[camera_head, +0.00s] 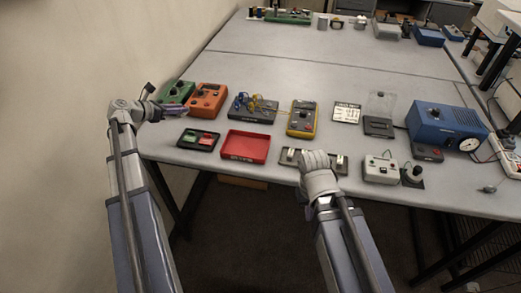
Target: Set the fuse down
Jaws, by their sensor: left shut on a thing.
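My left gripper (172,107) is at the table's left edge, beside the green box (176,92) and in front of the orange box (208,98). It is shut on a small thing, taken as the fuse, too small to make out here. My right gripper (318,163) is over a dark base with pale end blocks, the fuse holder (290,157), and hides its middle. I see the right gripper from behind, so its fingers are hidden.
A red tray (246,158) and a black tray with red and green parts (189,144) lie near the front edge. A yellow meter (302,118), a grey switch box (381,169) and a blue gauge box (445,126) stand around. The table's middle is clear.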

